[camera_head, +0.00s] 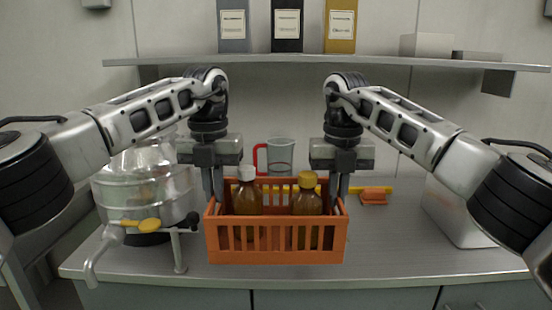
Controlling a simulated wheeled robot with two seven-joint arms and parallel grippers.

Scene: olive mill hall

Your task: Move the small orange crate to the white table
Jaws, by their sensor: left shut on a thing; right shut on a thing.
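The small orange crate (276,256) is in the middle of the head view, over the front part of a grey counter (400,245). It holds two brown bottles, one with a white cap (246,190) and one with a yellow cap (307,195). My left gripper (214,200) points down and is shut on the crate's left end wall. My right gripper (338,190) is shut on its right end wall. The crate looks level; I cannot tell whether its bottom touches the counter. No white table can be made out.
A steel vessel with a tap (145,195) stands left of the crate. A clear jug with a red handle (280,155) is behind it. An orange block (374,196) and a pale box (460,215) are at right. A shelf (300,60) with binders hangs above.

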